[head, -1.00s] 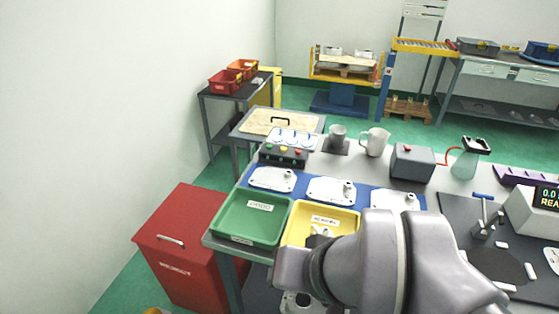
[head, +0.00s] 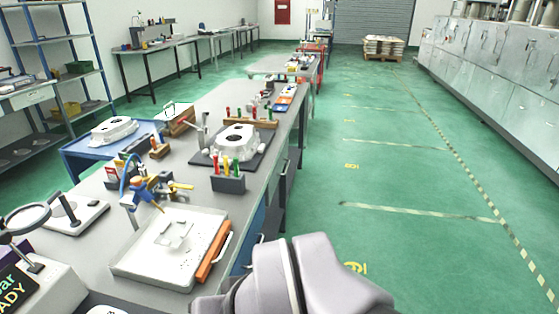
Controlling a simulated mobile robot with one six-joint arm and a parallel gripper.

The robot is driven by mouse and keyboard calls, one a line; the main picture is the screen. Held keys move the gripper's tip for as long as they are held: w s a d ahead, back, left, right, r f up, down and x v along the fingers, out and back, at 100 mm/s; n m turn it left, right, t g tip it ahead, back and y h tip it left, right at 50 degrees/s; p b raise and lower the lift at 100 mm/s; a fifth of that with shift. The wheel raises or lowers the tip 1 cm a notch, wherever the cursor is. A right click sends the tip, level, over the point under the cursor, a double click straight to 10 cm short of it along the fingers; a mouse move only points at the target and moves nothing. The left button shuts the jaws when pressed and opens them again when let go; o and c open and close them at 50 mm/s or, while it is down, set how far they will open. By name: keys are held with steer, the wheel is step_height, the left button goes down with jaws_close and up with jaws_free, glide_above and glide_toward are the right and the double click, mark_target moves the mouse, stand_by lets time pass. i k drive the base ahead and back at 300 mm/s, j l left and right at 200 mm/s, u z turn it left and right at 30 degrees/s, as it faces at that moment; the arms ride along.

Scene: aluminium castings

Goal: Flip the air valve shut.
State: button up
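I cannot make out the air valve for certain. A blue and yellow tool (head: 140,190) with a blue hose (head: 126,172) stands on the grey bench, behind the white tray. A small yellow piece (head: 181,186) lies just right of it; I cannot tell whether either belongs to the valve. My pale grey arm links show at the bottom of the head view. My gripper is out of view, so its state and its distance from the bench things are hidden.
A white tray (head: 140,262) with an orange-handled side lies at the bench's near end. Behind it are a dark block of coloured-handled tools (head: 228,184) and a white casting (head: 236,142) on a dark mat. The green aisle floor (head: 400,180) to the right is clear.

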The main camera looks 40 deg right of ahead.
mark_target(170, 184)
steer(key=l+z, duration=0.15)
steer(key=i+l, duration=0.2)
steer(key=i, duration=0.25)
steer(key=i+l, duration=0.2)
steer(key=i, duration=0.25)
